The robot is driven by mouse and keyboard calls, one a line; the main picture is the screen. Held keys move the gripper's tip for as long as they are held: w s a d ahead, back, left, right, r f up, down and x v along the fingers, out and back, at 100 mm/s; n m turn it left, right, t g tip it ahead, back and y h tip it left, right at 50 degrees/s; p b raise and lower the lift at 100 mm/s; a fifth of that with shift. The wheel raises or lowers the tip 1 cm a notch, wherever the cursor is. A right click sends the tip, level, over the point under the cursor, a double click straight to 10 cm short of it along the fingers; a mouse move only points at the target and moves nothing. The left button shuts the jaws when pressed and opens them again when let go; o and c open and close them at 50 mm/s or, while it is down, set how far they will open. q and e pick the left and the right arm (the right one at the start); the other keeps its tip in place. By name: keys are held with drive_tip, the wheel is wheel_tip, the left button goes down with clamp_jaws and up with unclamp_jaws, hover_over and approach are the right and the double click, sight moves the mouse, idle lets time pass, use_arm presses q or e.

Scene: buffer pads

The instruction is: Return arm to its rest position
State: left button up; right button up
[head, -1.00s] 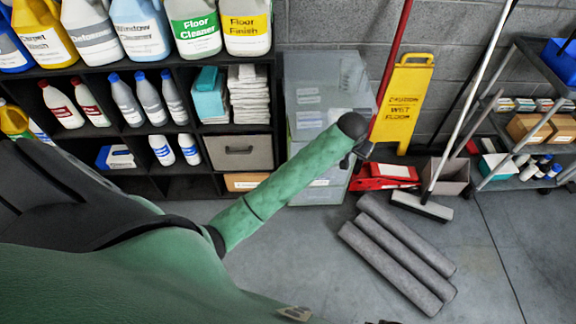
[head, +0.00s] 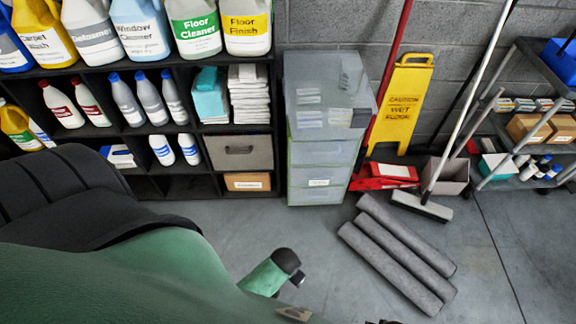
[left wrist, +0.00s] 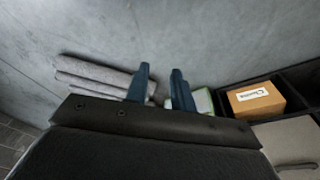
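My left arm (head: 266,275) is green with a dark end. In the head view it is low near the bottom centre, over the bare floor. Most of the hand is hidden there. In the left wrist view my left gripper (left wrist: 161,78) shows two dark blue fingers standing apart, with nothing visible held between them. No right gripper can be made out.
A black shelf (head: 150,187) with bottles stands at the left. A clear drawer unit (head: 320,152) stands beside it. Rolled grey mats (head: 397,255) lie on the floor. A yellow wet-floor sign (head: 402,105), a broom (head: 422,205) and a cart (head: 530,165) are farther right.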

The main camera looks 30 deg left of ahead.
use_arm(q)
drive_tip(key=shift+s+a+f, duration=0.1)
drive_tip(key=shift+s+f, duration=0.15)
drive_tip(key=shift+s, duration=0.35)
drive_tip(key=shift+s+f, duration=0.2)
drive_tip(key=shift+s, duration=0.4)
